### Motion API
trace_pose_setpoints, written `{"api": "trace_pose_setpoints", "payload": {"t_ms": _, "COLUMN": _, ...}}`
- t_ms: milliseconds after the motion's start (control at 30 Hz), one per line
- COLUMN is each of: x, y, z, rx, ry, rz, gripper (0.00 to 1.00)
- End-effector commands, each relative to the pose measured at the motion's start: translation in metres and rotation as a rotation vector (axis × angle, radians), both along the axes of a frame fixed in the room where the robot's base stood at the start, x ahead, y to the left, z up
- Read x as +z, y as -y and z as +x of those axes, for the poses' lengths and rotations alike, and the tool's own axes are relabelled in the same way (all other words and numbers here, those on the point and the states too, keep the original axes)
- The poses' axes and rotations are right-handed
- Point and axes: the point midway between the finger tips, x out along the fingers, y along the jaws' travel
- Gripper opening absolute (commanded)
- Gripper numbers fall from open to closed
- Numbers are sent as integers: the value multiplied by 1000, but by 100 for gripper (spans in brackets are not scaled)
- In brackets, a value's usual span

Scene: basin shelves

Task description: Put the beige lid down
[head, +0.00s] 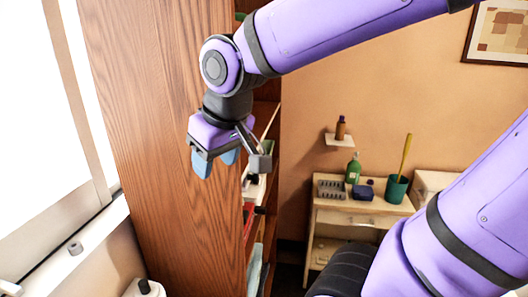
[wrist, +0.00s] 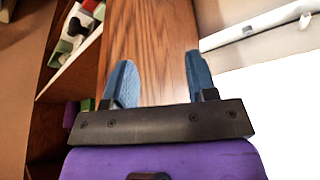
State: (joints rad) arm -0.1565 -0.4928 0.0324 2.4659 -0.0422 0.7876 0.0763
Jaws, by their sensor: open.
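My gripper (head: 216,163) is open, its two blue fingers hanging down in front of the side panel of the tall wooden shelf (head: 150,120). In the wrist view my gripper (wrist: 161,75) has its fingers spread, with only the wood panel (wrist: 155,40) showing between them and nothing held. I cannot make out a beige lid for certain in either view. Small things on the shelf boards are partly hidden by the panel and my arm.
White and dark items (wrist: 78,28) lie on a shelf board. A low cabinet (head: 335,215) at the back carries a green bottle (head: 353,168), a dark teal cup (head: 396,188) and a grey rack (head: 331,190). A window ledge (head: 70,250) runs along the left.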

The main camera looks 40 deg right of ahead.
Motion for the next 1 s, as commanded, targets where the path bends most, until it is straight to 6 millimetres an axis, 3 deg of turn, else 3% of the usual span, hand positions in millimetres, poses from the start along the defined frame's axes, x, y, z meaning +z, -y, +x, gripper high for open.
{"api": "trace_pose_setpoints", "payload": {"t_ms": 200, "x": 17, "y": 30, "z": -41, "rx": -78, "ry": 46, "rz": 20, "gripper": 52}}
{"api": "trace_pose_setpoints", "payload": {"t_ms": 400, "x": 23, "y": 44, "z": -68, "rx": -120, "ry": 71, "rz": 31, "gripper": 52}}
{"api": "trace_pose_setpoints", "payload": {"t_ms": 1000, "x": 23, "y": 47, "z": -75, "rx": -131, "ry": 77, "rz": 34, "gripper": 52}}
